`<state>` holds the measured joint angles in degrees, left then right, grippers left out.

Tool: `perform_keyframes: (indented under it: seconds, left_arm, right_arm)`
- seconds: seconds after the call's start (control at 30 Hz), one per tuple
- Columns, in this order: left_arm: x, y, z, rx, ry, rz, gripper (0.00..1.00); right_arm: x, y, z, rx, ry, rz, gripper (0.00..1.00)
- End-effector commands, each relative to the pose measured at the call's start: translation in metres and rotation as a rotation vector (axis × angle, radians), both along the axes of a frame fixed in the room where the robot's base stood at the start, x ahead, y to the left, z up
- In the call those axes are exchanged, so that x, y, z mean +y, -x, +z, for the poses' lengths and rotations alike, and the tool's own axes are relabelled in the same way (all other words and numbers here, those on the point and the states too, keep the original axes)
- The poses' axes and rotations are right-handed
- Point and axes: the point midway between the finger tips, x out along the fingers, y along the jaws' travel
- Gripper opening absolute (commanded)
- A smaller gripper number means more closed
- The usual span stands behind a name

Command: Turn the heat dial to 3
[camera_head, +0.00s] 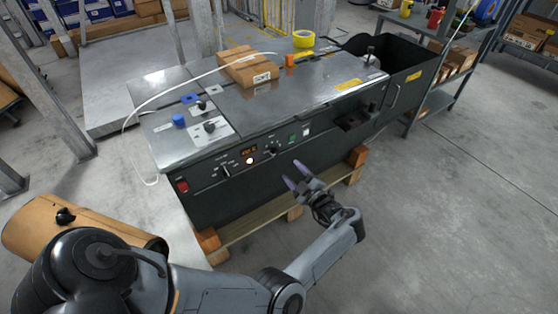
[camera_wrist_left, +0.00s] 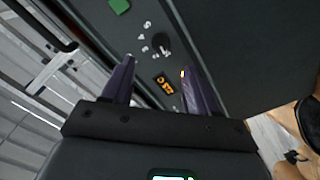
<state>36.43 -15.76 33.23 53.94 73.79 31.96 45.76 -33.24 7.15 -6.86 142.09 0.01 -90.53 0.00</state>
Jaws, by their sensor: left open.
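A dark machine (camera_head: 330,145) has a control panel along its front. A dark dial (camera_head: 271,151) with small white marks around it sits between an orange lit display and a green button. It also shows in the left wrist view (camera_wrist_left: 161,44), with marks at its left side; its exact setting is too small to read. A second dial (camera_head: 225,170) sits further left on the panel. My left gripper (camera_head: 291,172) is open and empty in front of the panel, below and right of the first dial. In the wrist view its fingers (camera_wrist_left: 158,64) point toward that dial without touching it.
The orange display (camera_head: 248,151) and green button (camera_head: 292,138) flank the dial. A red switch (camera_head: 182,186) is at the panel's left end. A cardboard box (camera_head: 248,67) and yellow tape (camera_head: 304,39) lie on top. The floor at right is clear.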

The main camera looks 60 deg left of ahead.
Motion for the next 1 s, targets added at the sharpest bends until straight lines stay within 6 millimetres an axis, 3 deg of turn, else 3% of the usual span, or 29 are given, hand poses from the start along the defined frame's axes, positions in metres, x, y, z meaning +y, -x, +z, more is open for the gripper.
perform_keyframes:
  seconds: [0.5, 0.7, 1.0]
  left_arm:
    - [0.078, 0.003, -0.002, 0.002, -0.002, 0.001, 0.59]
    - [0.093, 0.004, -0.001, 0.002, -0.001, 0.000, 0.59]
    - [0.097, 0.004, 0.000, 0.002, -0.001, -0.001, 0.59]
  right_arm:
    - [0.000, 0.000, -0.018, -0.002, -0.002, -0.001, 0.43]
    - [0.002, 0.000, -0.022, -0.001, -0.007, -0.004, 0.43]
    - [0.002, 0.000, -0.022, -0.001, -0.009, -0.005, 0.43]
